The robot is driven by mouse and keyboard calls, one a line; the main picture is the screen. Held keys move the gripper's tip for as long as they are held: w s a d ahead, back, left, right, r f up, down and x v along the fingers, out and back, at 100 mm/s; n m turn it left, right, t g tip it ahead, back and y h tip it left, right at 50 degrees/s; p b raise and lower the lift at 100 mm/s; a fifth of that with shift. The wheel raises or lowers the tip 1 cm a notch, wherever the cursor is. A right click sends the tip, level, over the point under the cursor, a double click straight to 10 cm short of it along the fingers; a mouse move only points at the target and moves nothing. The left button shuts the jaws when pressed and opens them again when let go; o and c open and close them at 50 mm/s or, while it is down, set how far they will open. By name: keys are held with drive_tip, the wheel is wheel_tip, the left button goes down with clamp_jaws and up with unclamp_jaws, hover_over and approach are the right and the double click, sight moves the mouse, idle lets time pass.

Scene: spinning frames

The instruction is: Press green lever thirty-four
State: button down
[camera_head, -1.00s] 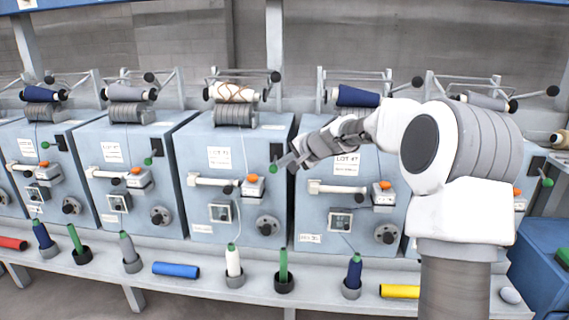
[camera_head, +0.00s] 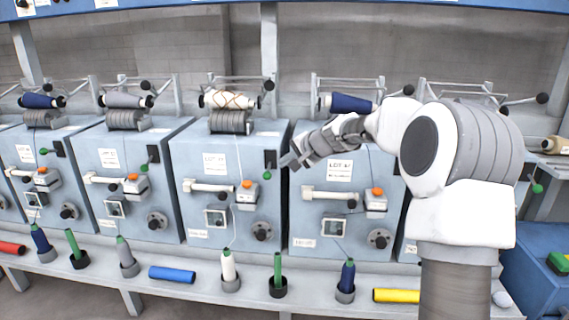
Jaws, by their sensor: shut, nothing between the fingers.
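Green-tipped levers hang from black slots on the machine fronts. One green lever (camera_head: 267,175) is on the middle machine (camera_head: 190,165), another green lever (camera_head: 145,167) on the machine to its left, and a third green lever (camera_head: 537,188) at the far right. I cannot read the number thirty-four on any of them. My gripper (camera_head: 288,160) is shut and empty. It appears just right of and slightly above the middle machine's lever tip, apart from it in the picture; the depth between them is unclear. My arm hides part of the machine to the right.
A shelf (camera_head: 205,284) below the machines carries bobbins, a blue tube (camera_head: 172,274) and a yellow tube (camera_head: 396,295). Thread cones lie on racks above. A blue crate (camera_head: 530,270) stands at the right. Orange buttons and white cylinders stick out from the machine fronts.

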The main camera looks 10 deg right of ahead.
drive_tip(key=s+d+r, duration=0.2)
drive_tip(key=s+d, duration=0.2)
drive_tip(key=s, duration=0.5)
drive_tip(key=shift+s+r, duration=0.3)
drive_tip(key=shift+s, duration=0.1)
